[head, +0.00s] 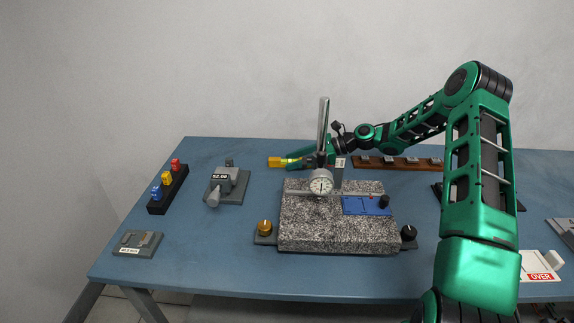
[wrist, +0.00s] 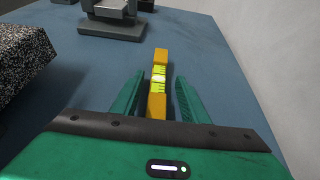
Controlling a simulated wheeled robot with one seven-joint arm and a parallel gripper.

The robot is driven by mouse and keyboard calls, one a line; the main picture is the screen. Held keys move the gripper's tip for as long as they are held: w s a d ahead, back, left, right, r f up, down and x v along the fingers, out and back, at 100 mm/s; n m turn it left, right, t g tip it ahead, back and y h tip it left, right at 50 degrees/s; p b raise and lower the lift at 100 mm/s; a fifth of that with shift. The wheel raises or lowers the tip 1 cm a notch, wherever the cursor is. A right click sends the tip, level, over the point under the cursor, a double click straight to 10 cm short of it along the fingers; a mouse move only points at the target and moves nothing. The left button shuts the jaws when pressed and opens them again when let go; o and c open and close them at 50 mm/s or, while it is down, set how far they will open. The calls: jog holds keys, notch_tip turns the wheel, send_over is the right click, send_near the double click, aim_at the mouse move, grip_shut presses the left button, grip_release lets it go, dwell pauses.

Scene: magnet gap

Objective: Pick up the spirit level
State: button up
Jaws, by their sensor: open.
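The spirit level (wrist: 161,58) is a narrow yellow-orange bar with bright yellow-green vial parts in its middle. In the wrist view it lies lengthwise on the blue table, its near end between the two green fingers of my gripper (wrist: 160,92). The fingers are open, one on each side, with a gap to the bar. In the head view the level (head: 275,162) shows at the back of the table, left of the dial stand, and my gripper (head: 298,157) reaches it from the right. Part of the level and gripper is hidden there.
A speckled granite block (head: 300,228) with a dial gauge (head: 321,185) and tall post (head: 323,125) stands in front of my gripper. A grey gauge device (head: 228,185) sits to the left. A brown rack (head: 400,163) lies behind right.

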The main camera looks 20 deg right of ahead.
grip_shut()
